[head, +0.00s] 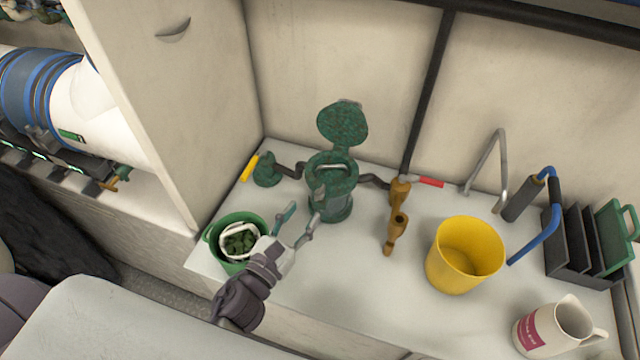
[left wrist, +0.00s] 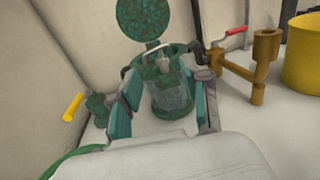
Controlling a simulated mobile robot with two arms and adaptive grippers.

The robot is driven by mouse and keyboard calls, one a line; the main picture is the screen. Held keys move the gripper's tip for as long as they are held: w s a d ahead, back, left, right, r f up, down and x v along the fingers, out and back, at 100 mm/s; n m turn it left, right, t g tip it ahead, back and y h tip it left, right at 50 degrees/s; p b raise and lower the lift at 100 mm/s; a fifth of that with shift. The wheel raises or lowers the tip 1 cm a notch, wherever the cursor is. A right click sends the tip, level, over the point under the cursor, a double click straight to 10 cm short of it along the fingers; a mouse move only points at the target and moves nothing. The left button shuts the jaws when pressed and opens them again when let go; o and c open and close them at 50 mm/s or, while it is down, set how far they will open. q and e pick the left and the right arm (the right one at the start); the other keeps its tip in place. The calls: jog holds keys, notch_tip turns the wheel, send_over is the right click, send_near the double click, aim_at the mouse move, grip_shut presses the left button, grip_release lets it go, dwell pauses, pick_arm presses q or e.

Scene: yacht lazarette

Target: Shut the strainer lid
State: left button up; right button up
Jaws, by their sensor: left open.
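The strainer (head: 331,187) is a green metal body with a clear bowl on the white counter. Its round, speckled green lid (head: 342,124) stands open, tilted up behind the body. In the left wrist view the strainer (left wrist: 172,95) sits just beyond my fingers, with its lid (left wrist: 143,18) raised above it. A wire handle lies across the strainer's open top. My left gripper (head: 298,222) is open and empty, in front of the strainer and low beside its body. Its two teal-padded fingers (left wrist: 163,108) are spread apart in the left wrist view. My right gripper is not in view.
A green bucket (head: 214,235) with a white basket of dark green matter stands left of my gripper. A yellow-handled valve (head: 265,172) is left of the strainer; a brass valve (head: 399,195) with red handle is right. A yellow bucket (head: 438,271) and a jug (head: 545,331) stand farther right.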

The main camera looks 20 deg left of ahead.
aim_at(315, 197)
pick_arm(q)
jog(key=w, duration=0.2)
jog(key=w+d+p, duration=0.1)
jog(key=w, duration=0.5)
jog(key=shift+w+d, duration=0.1)
jog(key=shift+d, duration=0.25)
jog(key=shift+c, duration=0.2)
grip_shut()
